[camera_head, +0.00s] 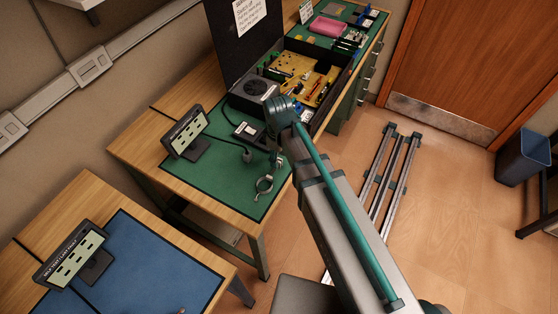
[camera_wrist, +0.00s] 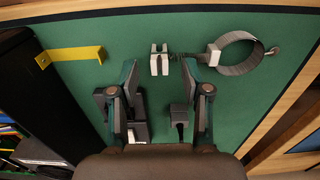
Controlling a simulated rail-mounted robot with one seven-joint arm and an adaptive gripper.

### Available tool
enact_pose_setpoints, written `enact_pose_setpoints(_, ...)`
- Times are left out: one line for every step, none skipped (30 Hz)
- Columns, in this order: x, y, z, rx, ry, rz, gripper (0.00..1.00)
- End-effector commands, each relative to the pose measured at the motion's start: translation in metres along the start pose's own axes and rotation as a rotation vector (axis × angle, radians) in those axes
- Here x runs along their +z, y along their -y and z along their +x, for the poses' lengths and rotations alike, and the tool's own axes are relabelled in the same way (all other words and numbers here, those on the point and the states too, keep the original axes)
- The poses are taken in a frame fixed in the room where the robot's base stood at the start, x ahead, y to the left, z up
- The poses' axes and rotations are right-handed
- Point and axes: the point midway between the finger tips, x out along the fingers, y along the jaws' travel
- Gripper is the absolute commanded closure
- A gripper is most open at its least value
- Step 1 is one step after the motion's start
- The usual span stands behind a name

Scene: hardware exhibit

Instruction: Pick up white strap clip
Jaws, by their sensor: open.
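The white strap clip (camera_wrist: 159,60) looks like a small pale two-pronged block lying on the green mat (camera_wrist: 245,110) in the wrist view. My gripper (camera_wrist: 158,66) is open, with one finger on each side of the clip in the picture. I see no contact, and the height of the fingers above the mat is hard to tell. A grey strap ring (camera_wrist: 236,70) with a white block and a screw lies just right of the right finger. The ring also shows in the head view (camera_head: 264,185). In the head view my arm mostly hides the gripper.
A yellow bracket (camera_wrist: 70,54) lies left of the clip. An open black case (camera_head: 262,105) stands behind the mat.

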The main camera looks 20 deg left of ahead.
Motion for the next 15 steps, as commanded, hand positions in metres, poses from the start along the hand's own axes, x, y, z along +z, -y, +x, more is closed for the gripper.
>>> enact_pose_setpoints(0.001,0.000,0.003,-0.003,0.003,0.000,0.52)
enact_pose_setpoints(0.001,0.000,0.006,-0.002,0.002,0.000,0.52)
enact_pose_setpoints(0.000,0.000,0.012,-0.002,0.002,0.000,0.52)
enact_pose_setpoints(0.000,0.000,0.015,-0.002,0.002,0.000,0.52)
enact_pose_setpoints(0.000,0.000,0.018,-0.002,0.002,0.000,0.52)
enact_pose_setpoints(0.000,-0.001,0.021,-0.001,0.001,0.000,0.52)
enact_pose_setpoints(0.000,-0.001,0.023,-0.001,0.001,0.000,0.52)
enact_pose_setpoints(0.000,0.000,0.025,-0.001,0.001,0.000,0.52)
enact_pose_setpoints(0.000,0.000,0.027,-0.001,0.001,0.000,0.52)
enact_pose_setpoints(0.000,0.000,0.028,-0.001,0.001,0.000,0.52)
enact_pose_setpoints(0.000,0.000,0.029,0.000,0.000,0.000,0.52)
enact_pose_setpoints(0.000,0.000,0.029,0.000,0.000,0.000,0.52)
enact_pose_setpoints(0.000,0.000,0.029,0.000,0.000,0.000,0.52)
enact_pose_setpoints(0.000,0.000,0.029,0.000,0.000,0.000,0.52)
enact_pose_setpoints(0.000,0.000,0.029,0.000,0.000,0.000,0.52)
